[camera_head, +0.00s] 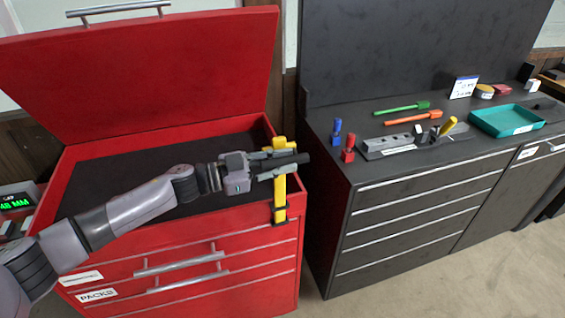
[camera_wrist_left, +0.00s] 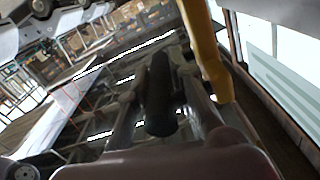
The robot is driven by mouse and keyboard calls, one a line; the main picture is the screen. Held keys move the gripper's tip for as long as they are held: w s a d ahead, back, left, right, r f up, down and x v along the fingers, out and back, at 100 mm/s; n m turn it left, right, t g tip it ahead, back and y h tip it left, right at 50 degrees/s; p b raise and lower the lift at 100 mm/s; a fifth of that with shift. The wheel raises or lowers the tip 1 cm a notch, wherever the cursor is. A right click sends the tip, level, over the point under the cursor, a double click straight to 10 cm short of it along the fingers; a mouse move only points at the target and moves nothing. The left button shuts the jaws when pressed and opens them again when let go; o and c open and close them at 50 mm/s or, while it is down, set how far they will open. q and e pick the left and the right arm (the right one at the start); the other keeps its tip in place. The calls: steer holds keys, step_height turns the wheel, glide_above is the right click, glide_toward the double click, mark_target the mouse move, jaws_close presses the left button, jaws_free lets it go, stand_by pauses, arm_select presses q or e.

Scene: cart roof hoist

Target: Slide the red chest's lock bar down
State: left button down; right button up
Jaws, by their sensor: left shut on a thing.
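The red chest (camera_head: 190,245) stands at the left with its lid (camera_head: 140,70) raised. The yellow lock bar (camera_head: 280,200) stands upright at the chest's front right corner, its lower part in a black bracket (camera_head: 281,217). My left gripper (camera_head: 283,162) reaches across the chest's open top and is shut at the bar's upper part, with fingers on both sides of it. In the left wrist view the yellow bar (camera_wrist_left: 205,50) runs down beside the dark fingers; the exact contact is hard to make out. My right gripper is out of view.
A dark cabinet (camera_head: 420,205) stands to the right across a narrow gap. On its top are a teal tray (camera_head: 508,119), green (camera_head: 402,108) and orange (camera_head: 414,118) tools, and small blue (camera_head: 337,131) and red (camera_head: 348,148) pieces. The floor in front is clear.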

mark_target(283, 203)
arm_select(q)
step_height(283, 203, down, 23)
steer(key=b, duration=1.3)
steer(key=shift+f, duration=0.2)
steer(key=shift+s+f, duration=0.1)
steer(key=c, duration=1.8)
jaws_free()
steer(key=shift+o, duration=0.4)
steer(key=shift+a, duration=0.1)
step_height(283, 203, up, 10)
steer(key=shift+r, duration=0.25)
steer(key=shift+s, duration=0.1)
